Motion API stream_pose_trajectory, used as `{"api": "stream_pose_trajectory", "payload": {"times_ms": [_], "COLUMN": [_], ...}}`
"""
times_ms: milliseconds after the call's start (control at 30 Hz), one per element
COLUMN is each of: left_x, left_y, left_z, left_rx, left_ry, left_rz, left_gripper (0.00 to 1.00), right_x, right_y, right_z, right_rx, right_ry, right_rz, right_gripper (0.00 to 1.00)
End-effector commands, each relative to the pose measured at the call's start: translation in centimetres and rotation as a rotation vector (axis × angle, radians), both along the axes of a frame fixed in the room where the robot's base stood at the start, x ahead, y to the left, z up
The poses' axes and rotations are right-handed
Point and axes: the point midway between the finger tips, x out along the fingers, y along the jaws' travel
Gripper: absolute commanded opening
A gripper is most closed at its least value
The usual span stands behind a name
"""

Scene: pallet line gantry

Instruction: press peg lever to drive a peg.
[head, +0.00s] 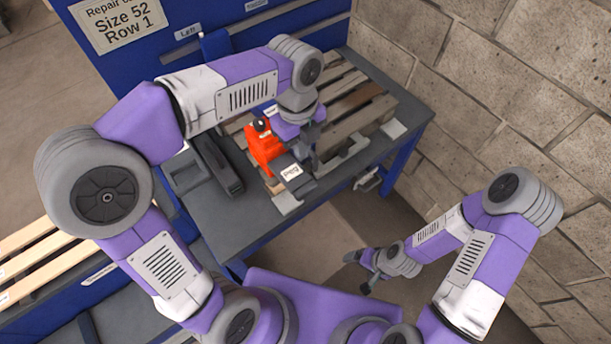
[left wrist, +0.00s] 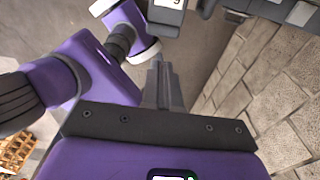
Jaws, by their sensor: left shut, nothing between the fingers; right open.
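The peg lever is a dark grey block with a white "Peg" label (head: 291,172), joined to an orange-red housing (head: 262,147) on the grey bench. Part of what looks like the same labelled block (left wrist: 168,14) shows at the top edge of the left wrist view. My left gripper (head: 314,158) is shut and empty, just beside the lever at its upper right. In the left wrist view its closed fingers (left wrist: 158,66) point toward the labelled block, with a small apparent gap; I cannot tell if they touch. My right gripper (head: 362,272) is open and empty, low in front of the bench.
A slatted wooden pallet (head: 352,105) lies on the bench behind the lever. A dark grey box-like fixture (head: 218,163) stands left of the housing. A blue cabinet (head: 215,20) is behind, and a block wall (head: 500,90) closes the right side. Bench space at front left is bare.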

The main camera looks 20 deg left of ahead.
Motion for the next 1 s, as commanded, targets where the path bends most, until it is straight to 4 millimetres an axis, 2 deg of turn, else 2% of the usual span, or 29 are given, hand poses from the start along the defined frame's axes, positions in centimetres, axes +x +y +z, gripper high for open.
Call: {"api": "stream_pose_trajectory", "payload": {"times_ms": [167, 267, 700, 833, 1000], "left_x": [0.0, -0.1, -0.5, -0.5, -0.6], "left_y": [0.0, -0.1, -0.6, -0.7, -0.8], "left_z": [-0.8, -2.3, -11.3, -12.9, -13.9], "left_rx": [0.002, 0.002, 0.002, 0.001, 0.000], "left_ry": [0.004, 0.006, 0.006, 0.004, 0.001], "left_rz": [0.001, 0.001, 0.001, 0.000, 0.001], "left_gripper": [0.00, 0.00, 0.00, 0.00, 0.00], "right_x": [0.1, 0.1, 0.1, 0.1, 0.1], "right_y": [0.0, 0.0, 0.0, 0.0, 0.0], "right_z": [-0.2, -0.4, -1.7, -1.8, -1.9], "right_rx": [0.000, 0.000, 0.000, 0.000, 0.000], "right_ry": [-0.002, -0.002, -0.002, -0.002, -0.002], "right_rz": [-0.001, -0.001, -0.001, -0.001, -0.001], "right_gripper": [0.89, 0.89, 0.89, 0.89, 0.89]}}
